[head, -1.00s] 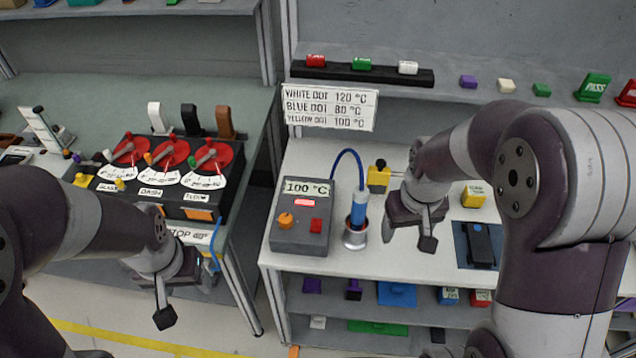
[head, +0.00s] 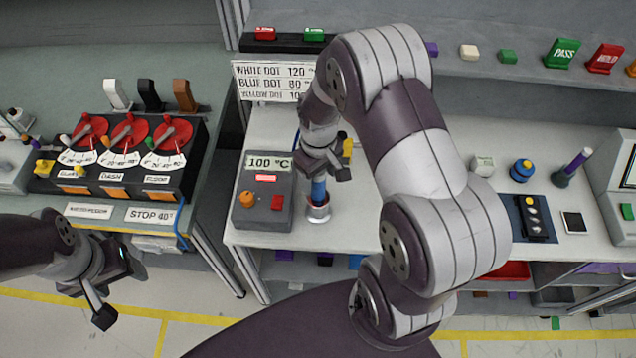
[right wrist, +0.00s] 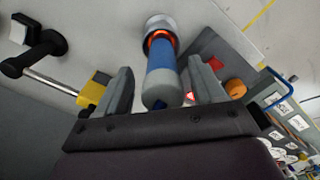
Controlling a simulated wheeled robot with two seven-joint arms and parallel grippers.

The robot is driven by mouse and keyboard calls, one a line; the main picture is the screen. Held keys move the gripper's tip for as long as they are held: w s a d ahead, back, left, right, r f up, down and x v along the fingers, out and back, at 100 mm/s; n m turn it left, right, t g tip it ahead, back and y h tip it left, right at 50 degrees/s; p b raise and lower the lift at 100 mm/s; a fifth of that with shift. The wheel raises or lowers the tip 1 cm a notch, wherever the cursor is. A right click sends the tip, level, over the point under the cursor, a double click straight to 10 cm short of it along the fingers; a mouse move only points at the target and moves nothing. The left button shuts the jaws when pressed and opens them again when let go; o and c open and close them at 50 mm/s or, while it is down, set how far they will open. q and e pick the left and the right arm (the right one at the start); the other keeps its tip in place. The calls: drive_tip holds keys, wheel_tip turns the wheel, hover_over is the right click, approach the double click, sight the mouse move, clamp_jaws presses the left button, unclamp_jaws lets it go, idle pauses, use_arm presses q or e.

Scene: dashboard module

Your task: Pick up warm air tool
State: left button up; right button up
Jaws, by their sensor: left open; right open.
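The warm air tool (head: 319,190) is a blue cylinder standing nose-down in a silver round holder (head: 318,213) on the white bench. In the right wrist view the tool (right wrist: 162,76) has a grey rear end and an orange glow where it meets its holder (right wrist: 160,28). My right gripper (head: 327,172) is just above the tool. In the right wrist view its open fingers (right wrist: 162,88) stand on either side of the tool's body, with gaps showing. My left gripper (head: 118,295) is open and empty at the lower left, over the floor.
A grey control box (head: 265,192) reading 100 °C stands left of the tool. A yellow block (right wrist: 93,88) sits near one finger in the right wrist view. A temperature sign (head: 270,80) hangs behind. The dial panel (head: 125,150) is on the left bench.

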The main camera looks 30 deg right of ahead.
sight(318, 192)
wheel_tip(318, 192, down, 2)
drive_tip(key=shift+s+a+f, duration=0.15)
drive_tip(key=shift+f, duration=0.25)
drive_tip(key=c, duration=1.1)
use_arm(q)
drive_tip(key=shift+s+a+r, duration=0.1)
drive_tip(key=shift+a+r, duration=0.05)
drive_tip(key=shift+r, duration=0.4)
